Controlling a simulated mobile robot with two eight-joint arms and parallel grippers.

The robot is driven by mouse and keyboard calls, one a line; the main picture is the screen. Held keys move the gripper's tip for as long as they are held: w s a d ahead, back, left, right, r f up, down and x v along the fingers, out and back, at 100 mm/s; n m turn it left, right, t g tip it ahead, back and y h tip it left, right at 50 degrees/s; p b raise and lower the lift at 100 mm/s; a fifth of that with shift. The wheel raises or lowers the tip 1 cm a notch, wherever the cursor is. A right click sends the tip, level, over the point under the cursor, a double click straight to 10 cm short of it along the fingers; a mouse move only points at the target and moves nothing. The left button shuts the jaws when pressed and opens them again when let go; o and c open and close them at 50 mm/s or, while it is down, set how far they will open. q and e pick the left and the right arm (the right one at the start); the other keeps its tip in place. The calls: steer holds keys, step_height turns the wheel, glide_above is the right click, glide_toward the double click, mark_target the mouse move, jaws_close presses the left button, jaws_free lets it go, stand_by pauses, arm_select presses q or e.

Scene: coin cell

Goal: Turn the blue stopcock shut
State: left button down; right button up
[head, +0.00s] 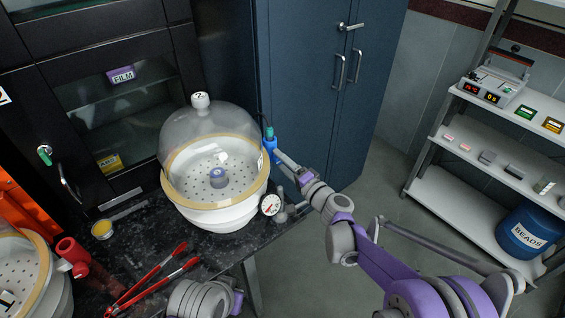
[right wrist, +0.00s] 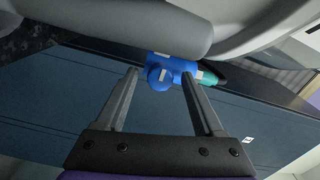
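The blue stopcock (head: 270,147) is on the right side of the clear-domed desiccator labelled 2 (head: 232,212), with a teal piece and a dark tube at its top. In the right wrist view the blue stopcock (right wrist: 160,76) lies just at the fingertips, its round knob between them. My right gripper (right wrist: 160,73) is open, with a gap on both sides of the knob. In the head view my right gripper (head: 277,155) reaches the stopcock from the lower right, and its fingers are hard to make out. My left gripper is not in view.
A dial gauge (head: 270,205) sits just below my right wrist. Red tongs (head: 150,280) and a small yellow-filled dish (head: 102,229) lie on the black bench. A second desiccator (head: 35,290) with a red stopcock (head: 72,252) is at the left. A blue cabinet (head: 305,100) stands behind.

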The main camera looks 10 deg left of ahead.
steer(key=v, duration=1)
steer(key=shift+s+d, duration=0.3)
steer(key=s+d+n+g+h+p, duration=0.5)
steer(key=s+d+h, duration=0.9)
steer(key=s+d, duration=1)
steer(key=s+r+p, duration=0.1)
steer(key=s+p, duration=0.1)
steer(key=s, duration=0.1)
steer(key=shift+s+d+g+p, duration=0.25)
steer(key=shift+s+g+p, duration=0.05)
steer(key=shift+p, duration=0.1)
steer(key=shift+s+d+f, duration=0.1)
steer(key=shift+d, duration=0.05)
steer(key=shift+c, duration=0.2)
